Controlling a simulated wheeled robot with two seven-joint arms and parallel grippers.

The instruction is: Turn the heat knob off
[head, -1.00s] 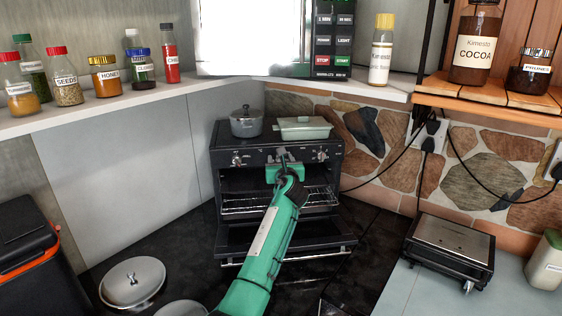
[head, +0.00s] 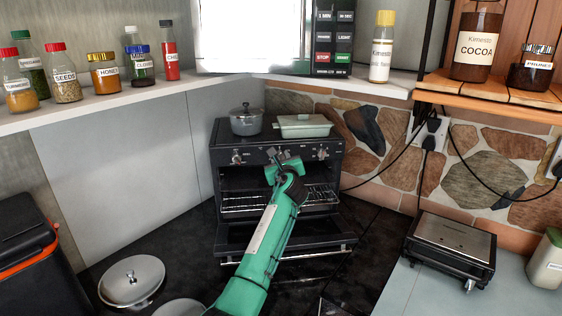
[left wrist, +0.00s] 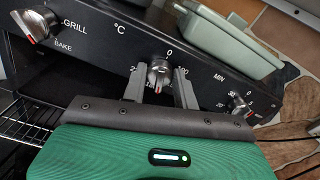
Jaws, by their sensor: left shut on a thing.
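The heat knob (left wrist: 159,70) is the silver middle knob on the black oven (head: 280,135) front, under the °C mark. In the left wrist view, a "0" stands above it and its red mark is low on its face. My left gripper (head: 275,155) is shut on this knob, with one grey finger on each side (left wrist: 160,88). It is tilted relative to the panel. In the head view the gripper mostly hides the knob.
The GRILL/BAKE knob (head: 237,158) and minute knob (head: 322,153) flank the heat knob. A grey pot (head: 246,122) and a pale green dish (head: 304,127) stand on the oven. The oven door (head: 286,240) hangs open below my arm.

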